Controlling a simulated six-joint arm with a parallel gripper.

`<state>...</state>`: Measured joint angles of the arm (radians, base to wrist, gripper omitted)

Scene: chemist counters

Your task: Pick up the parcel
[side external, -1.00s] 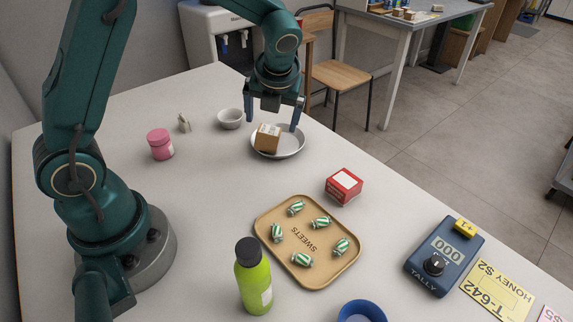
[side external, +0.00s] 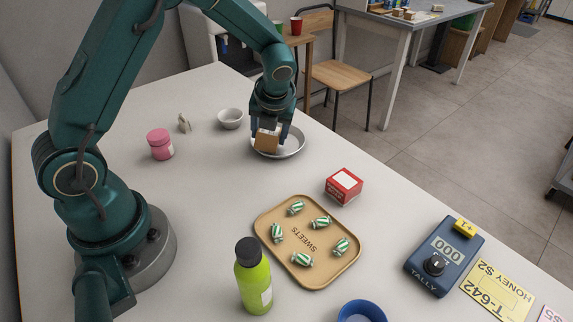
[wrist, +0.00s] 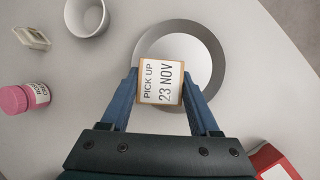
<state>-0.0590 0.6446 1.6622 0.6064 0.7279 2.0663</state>
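The parcel is a small brown box (side external: 266,141) in the shallow metal dish (side external: 292,151). In the wrist view the parcel (wrist: 160,82) shows a white label reading "PICK UP 23 NOV". My gripper (side external: 270,132) is down over the dish with one finger on each side of the parcel. In the wrist view my gripper's blue fingers (wrist: 160,80) lie against the parcel's two sides, shut on it. No clear gap shows between the parcel and the dish, and its underside is hidden.
A white cup (side external: 230,119), a pink jar (side external: 160,144) and a small beige item (side external: 184,124) stand left of the dish. A red box (side external: 344,186), sweets tray (side external: 268,249), green bottle (side external: 253,278), blue bowl (side external: 361,312) and tally device (side external: 444,258) are nearer. The counter around the dish is bare.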

